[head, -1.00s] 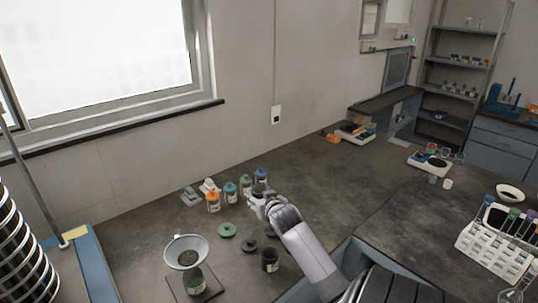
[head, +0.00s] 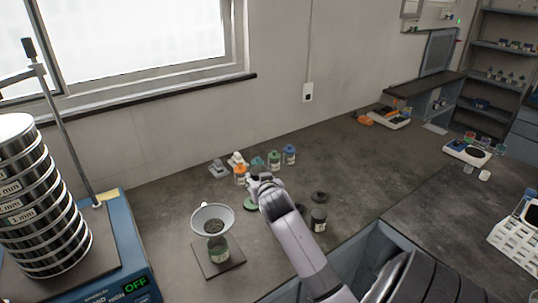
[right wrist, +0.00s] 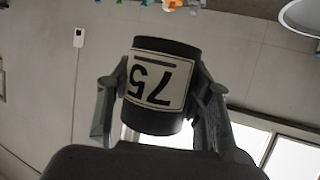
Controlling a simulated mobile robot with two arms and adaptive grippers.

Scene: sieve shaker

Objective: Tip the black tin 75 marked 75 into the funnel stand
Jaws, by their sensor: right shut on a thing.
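The black tin (right wrist: 158,85) has a white label marked 75. My right gripper (right wrist: 160,95) is shut on it, one finger on each side, in the right wrist view. The label reads upside down in that picture, where the whole room is also inverted, so the tin looks about upright. In the head view my right gripper (head: 262,183) is above the bench, right of the funnel stand; the tin is hard to make out there. The funnel stand's pale funnel (head: 212,220) has dark material inside. My left gripper is not in view.
Several jars with coloured lids, including a blue one (head: 289,155), stand behind my gripper. A dark tin (head: 319,219) and a black lid (head: 320,197) are to the right. The sieve shaker (head: 125,250) stands at left, its display reading OFF. Bench between is clear.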

